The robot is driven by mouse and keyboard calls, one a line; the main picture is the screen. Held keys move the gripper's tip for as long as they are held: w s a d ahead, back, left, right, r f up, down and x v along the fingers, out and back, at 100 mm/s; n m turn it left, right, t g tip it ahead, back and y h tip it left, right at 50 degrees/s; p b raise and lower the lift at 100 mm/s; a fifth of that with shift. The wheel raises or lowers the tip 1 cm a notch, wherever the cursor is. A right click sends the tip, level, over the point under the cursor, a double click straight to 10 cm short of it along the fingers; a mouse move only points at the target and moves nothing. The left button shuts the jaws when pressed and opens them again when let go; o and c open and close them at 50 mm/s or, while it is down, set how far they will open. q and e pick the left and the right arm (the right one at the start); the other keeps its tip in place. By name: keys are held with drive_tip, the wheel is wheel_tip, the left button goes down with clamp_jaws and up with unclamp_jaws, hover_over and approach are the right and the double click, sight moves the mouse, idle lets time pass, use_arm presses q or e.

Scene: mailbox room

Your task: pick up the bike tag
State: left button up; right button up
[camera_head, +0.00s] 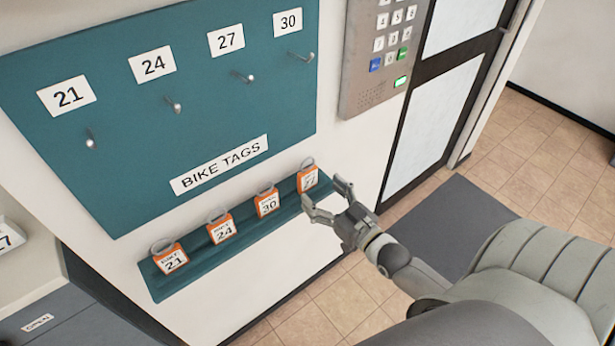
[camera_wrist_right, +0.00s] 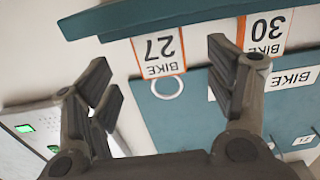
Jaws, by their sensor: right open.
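Orange-and-white bike tags with wire loops lean in a row on a teal ledge (camera_head: 190,259): tag 21 (camera_head: 172,259), tag 24 (camera_head: 222,229), tag 30 (camera_head: 268,203) and tag 27 (camera_head: 308,181). My right gripper (camera_head: 328,197) is open and empty, just right of tag 27 in the head view. In the right wrist view, tag 27 (camera_wrist_right: 160,52) appears upside down beyond and between the open fingers (camera_wrist_right: 163,78), with its ring below. Tag 30 (camera_wrist_right: 265,32) is partly behind the right-hand finger there. My left gripper is not in view.
A teal board (camera_head: 120,150) above the ledge has empty metal hooks under labels 21, 24, 27 and 30. A keypad panel (camera_head: 385,55) and a dark-framed door (camera_head: 435,120) stand to the right. The tiled floor and grey mat (camera_head: 455,225) are clear.

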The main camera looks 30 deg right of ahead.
sight(310, 180)
drive_tip(key=shift+w, duration=0.6)
drive_tip(key=shift+w+a, duration=0.1)
drive_tip(key=shift+w, duration=0.2)
drive_tip(key=shift+w+r, duration=0.15)
drive_tip(key=shift+w, duration=0.15)
drive_tip(key=w+p, duration=0.1)
drive_tip(key=w, duration=0.2)
drive_tip(key=shift+w+a, duration=0.1)
drive_tip(key=shift+w, duration=0.65)
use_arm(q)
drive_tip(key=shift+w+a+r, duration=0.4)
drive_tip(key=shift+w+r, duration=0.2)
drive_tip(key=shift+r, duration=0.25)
use_arm(e)
drive_tip(key=c, duration=1.1)
